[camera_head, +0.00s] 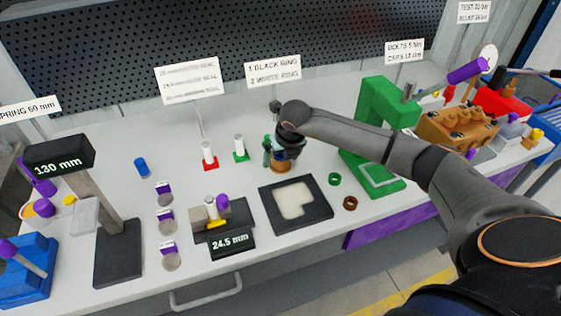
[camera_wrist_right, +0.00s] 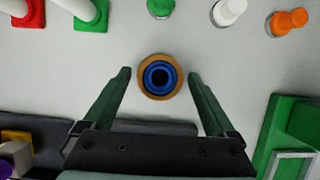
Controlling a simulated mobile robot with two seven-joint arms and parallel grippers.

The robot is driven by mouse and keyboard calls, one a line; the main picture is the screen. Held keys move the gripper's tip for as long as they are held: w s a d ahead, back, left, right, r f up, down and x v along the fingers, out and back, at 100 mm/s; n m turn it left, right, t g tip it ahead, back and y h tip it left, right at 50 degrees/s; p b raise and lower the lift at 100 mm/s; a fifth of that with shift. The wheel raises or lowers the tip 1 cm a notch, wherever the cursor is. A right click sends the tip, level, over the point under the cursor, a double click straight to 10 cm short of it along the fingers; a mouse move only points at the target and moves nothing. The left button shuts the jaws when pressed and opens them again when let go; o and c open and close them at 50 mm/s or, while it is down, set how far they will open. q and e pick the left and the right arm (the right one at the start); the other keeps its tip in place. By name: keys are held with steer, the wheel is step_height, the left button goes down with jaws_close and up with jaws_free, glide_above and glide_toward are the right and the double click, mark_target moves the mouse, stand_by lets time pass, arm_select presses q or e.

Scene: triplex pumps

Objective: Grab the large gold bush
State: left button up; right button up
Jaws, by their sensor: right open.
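The large gold bush (camera_wrist_right: 143,80) stands on the light bench top in the right wrist view, a gold ring around dark blue inner rings. In the head view its gold side (camera_head: 281,168) shows just below my right gripper (camera_head: 279,157), which hides part of it. My right gripper is open. In the right wrist view its two green fingers (camera_wrist_right: 159,76) lie left and right of the bush, with clear gaps on both sides. The height of the fingertips over the bench is hard to tell. My left gripper is not in view.
A black tray (camera_head: 322,213) with a pale inset lies in front of the bush. A green press (camera_head: 373,138) stands to the right. A green ring (camera_head: 334,179) and a brown ring (camera_head: 350,203) lie nearby. White cylinders on red (camera_head: 211,166) and green (camera_head: 241,158) bases stand left.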

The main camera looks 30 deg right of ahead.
steer(key=shift+f, duration=0.15)
jaws_close()
stand_by(0.7)
